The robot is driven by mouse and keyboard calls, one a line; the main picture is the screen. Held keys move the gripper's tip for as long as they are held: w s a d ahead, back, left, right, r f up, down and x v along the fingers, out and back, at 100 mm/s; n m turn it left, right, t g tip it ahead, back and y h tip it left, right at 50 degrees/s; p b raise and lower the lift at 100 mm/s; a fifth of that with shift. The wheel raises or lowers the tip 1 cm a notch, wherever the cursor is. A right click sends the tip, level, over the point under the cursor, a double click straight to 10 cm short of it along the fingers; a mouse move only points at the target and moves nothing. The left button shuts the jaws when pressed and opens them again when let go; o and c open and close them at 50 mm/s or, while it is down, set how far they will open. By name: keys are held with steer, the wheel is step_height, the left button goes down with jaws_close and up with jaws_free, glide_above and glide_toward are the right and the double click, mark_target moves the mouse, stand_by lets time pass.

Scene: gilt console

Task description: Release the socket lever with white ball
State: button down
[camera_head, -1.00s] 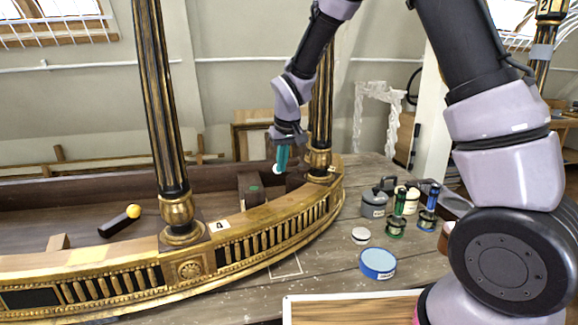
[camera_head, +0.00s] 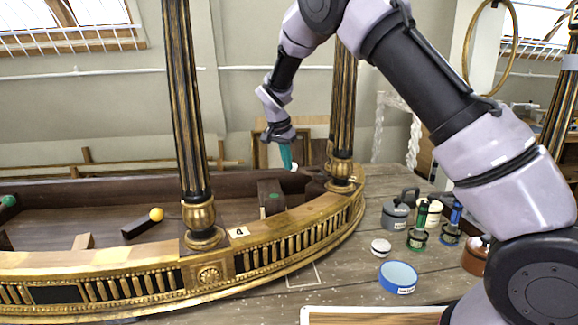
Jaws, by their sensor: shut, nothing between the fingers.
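The white ball (camera_head: 294,167) of the socket lever shows just to the right of my fingertips, behind the curved gilt rail. The rest of its lever is too small or hidden to make out. My gripper (camera_head: 288,160) has teal fingers, points down and is shut and empty. Its tips are close to the ball; I cannot tell whether they touch it. A dark block (camera_head: 270,200) with a green spot stands in front and below, slightly left of the ball.
A yellow-ball lever (camera_head: 156,214) and a green ball (camera_head: 9,201) are at the left. Gilt columns (camera_head: 187,120) rise from the console rail (camera_head: 130,275), one just right of my gripper. Cans, bottles and a blue tin (camera_head: 398,277) stand on the bench at right.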

steer(key=shift+w+d+m+g+h, duration=0.2)
steer(key=shift+w+m+g+h, duration=0.1)
steer(key=shift+w+m, duration=1.3)
steer(key=shift+s, duration=0.1)
